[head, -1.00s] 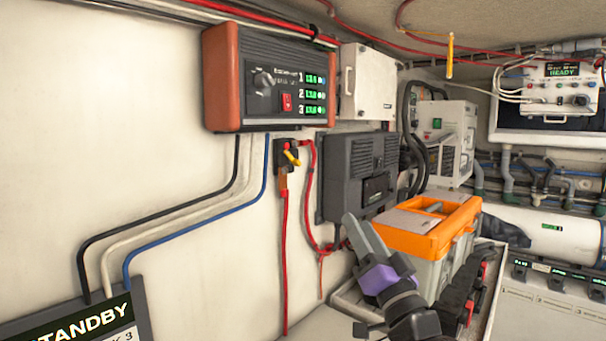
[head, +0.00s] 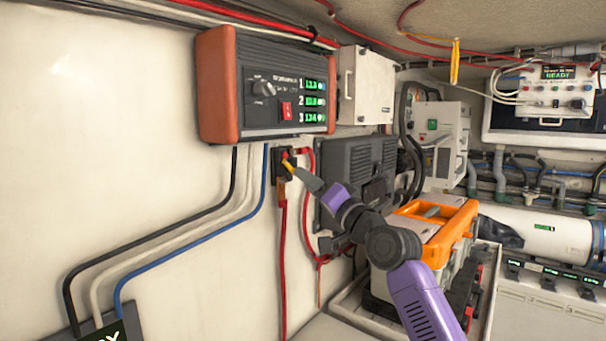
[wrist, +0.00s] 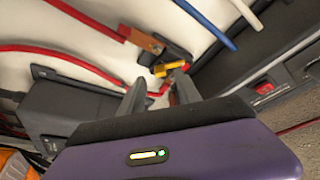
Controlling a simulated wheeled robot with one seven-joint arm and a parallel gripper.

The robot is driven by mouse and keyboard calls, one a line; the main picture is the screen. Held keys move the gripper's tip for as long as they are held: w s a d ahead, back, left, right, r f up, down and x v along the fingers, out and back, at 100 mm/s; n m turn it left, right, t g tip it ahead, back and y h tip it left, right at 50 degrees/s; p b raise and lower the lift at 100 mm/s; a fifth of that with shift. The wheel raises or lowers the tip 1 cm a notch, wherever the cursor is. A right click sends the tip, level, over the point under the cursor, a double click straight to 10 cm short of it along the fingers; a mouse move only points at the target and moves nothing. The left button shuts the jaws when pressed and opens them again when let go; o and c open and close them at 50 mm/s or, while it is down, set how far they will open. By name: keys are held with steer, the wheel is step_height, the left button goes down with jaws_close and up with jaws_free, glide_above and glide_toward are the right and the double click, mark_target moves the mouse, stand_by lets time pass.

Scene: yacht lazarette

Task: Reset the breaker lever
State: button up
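The breaker (head: 281,166) is a small black block on the white wall below the orange-sided panel, with red cables on it. Its yellow lever (head: 287,164) is partly covered by my gripper in the head view. In the wrist view the yellow lever (wrist: 168,68) lies just beyond the fingertips, with the black breaker body (wrist: 178,50) behind it. My gripper (wrist: 158,77) is open, its two dark fingers apart and nothing held between them. In the head view my gripper (head: 304,176) reaches the breaker from the right. I cannot tell whether it touches the lever.
The panel (head: 268,85) with green readouts and a red switch hangs above the breaker. A dark grey box (head: 352,158) is on the wall to its right. An orange-topped toolbox (head: 455,212) stands behind my arm.

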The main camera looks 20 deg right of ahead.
mark_target(292, 167)
steer(key=shift+x, duration=1.4)
jaws_close()
